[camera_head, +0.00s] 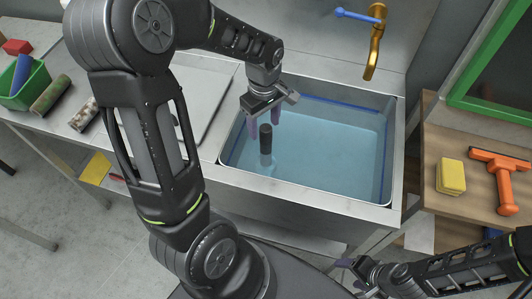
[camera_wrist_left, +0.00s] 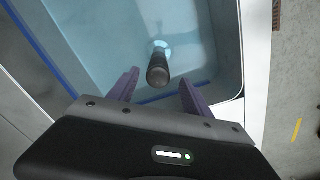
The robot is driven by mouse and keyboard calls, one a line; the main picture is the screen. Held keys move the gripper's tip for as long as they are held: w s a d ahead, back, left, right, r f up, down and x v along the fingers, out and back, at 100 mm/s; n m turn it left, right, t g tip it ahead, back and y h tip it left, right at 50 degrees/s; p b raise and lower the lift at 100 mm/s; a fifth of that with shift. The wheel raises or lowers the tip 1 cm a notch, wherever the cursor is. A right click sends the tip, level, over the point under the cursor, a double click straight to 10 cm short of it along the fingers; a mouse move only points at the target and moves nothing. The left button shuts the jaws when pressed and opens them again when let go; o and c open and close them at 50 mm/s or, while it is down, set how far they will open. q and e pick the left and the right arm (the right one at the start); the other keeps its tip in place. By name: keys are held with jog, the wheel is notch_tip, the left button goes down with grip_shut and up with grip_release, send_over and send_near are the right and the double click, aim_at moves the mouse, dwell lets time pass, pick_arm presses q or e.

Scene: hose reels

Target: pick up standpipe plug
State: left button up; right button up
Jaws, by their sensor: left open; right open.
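The standpipe plug (camera_head: 266,140) stands upright in the water of the sink, near its front left. Its top is dark and its lower part is pale under the water. In the left wrist view the plug (camera_wrist_left: 158,68) lies beyond and between the two purple fingertips. My left gripper (camera_head: 263,120) is open above the sink, with its fingers pointing down close to the plug's top; it also shows in the left wrist view (camera_wrist_left: 157,88). Whether the fingers touch the plug cannot be told. My right gripper (camera_head: 352,273) is open and empty, low at the front right, away from the sink.
The sink (camera_head: 398,140) holds blue water and has raised rims. A brass tap (camera_head: 375,45) with a blue lever stands behind it. A yellow sponge (camera_head: 450,177) and an orange squeegee (camera_head: 503,180) lie on the right-hand table. A green basket (camera_head: 25,88) stands at far left.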

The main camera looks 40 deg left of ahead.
aim_at(266, 135)
pick_arm(q)
jog(key=f, duration=0.2)
jog(key=f+p, duration=0.1)
jog(key=f, duration=0.2)
jog(key=shift+w+d+f, duration=0.1)
jog(key=shift+w+d, duration=0.05)
jog(key=shift+d, duration=0.05)
jog(key=shift+c, duration=0.4)
grip_shut()
dwell(0.7)
dwell(0.7)
